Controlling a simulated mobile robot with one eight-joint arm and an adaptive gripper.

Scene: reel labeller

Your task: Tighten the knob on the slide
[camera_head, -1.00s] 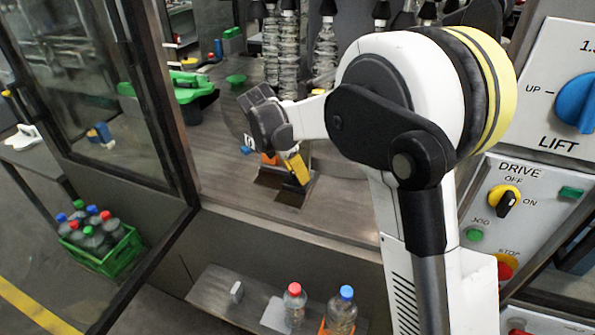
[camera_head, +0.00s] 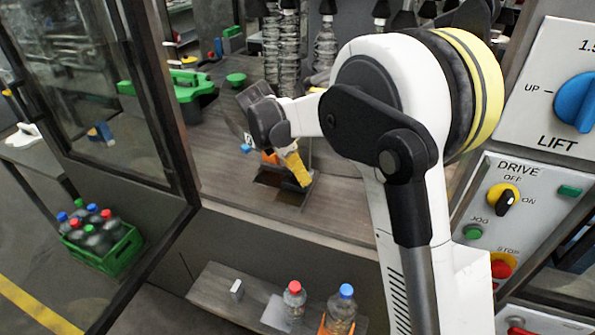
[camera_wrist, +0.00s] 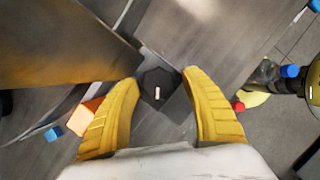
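The knob (camera_wrist: 159,88) shows in the wrist view as a dark, angular piece with a short white mark on top. My gripper (camera_wrist: 161,80) is open, with one yellow finger on each side of the knob. Gaps show between the fingers and the knob, so they look apart from it. In the head view my gripper (camera_head: 297,170) points down at the slide area on the grey deck, and its fingers hide the knob. I cannot make out the slide clearly; dark metal parts (camera_head: 268,177) show around the fingers.
A brown plate (camera_wrist: 60,48) stands close to the left finger in the wrist view. An orange block (camera_wrist: 84,117) and a small blue piece (camera_wrist: 53,134) lie nearby. Wrapped columns (camera_head: 290,50) stand behind. A control panel (camera_head: 520,205) is at the right, bottles (camera_head: 293,299) below.

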